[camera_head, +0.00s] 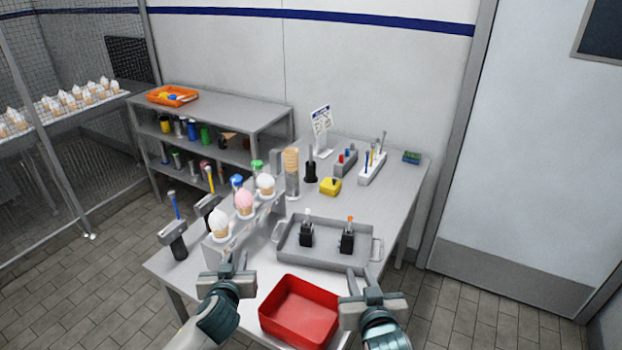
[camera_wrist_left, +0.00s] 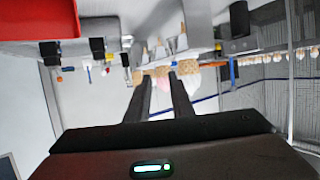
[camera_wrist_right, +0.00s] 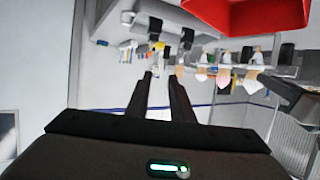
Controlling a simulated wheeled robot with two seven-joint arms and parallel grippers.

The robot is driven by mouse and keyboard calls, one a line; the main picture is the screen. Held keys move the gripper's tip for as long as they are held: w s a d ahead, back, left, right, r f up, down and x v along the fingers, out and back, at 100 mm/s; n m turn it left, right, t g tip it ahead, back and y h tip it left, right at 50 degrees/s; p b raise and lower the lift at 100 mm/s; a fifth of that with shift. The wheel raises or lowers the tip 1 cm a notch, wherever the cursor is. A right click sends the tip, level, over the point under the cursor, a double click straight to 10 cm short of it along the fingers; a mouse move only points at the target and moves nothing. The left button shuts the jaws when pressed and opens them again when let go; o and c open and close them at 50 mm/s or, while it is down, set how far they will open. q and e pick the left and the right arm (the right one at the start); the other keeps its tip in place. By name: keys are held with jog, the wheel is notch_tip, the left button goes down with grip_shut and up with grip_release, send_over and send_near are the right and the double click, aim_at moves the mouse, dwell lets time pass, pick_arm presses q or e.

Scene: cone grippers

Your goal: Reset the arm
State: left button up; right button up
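My left gripper (camera_head: 234,262) is open and empty, at the front edge of the table just in front of the cone stand. In the left wrist view its two fingers (camera_wrist_left: 162,78) stand apart with nothing between them. My right gripper (camera_head: 361,277) is open and empty, in front of the grey tray and right of the red bin. In the right wrist view its fingers (camera_wrist_right: 161,79) also stand apart with a clear gap. Both grippers point away from me towards the table.
The red bin (camera_head: 300,312) is between the grippers. A grey tray (camera_head: 330,262) holds two black holders. A cone stand (camera_head: 243,236) holds several ice cream cones. A grey shelf (camera_head: 225,112) stands at the back left.

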pick_arm(q)
jog(key=shift+s, duration=0.1)
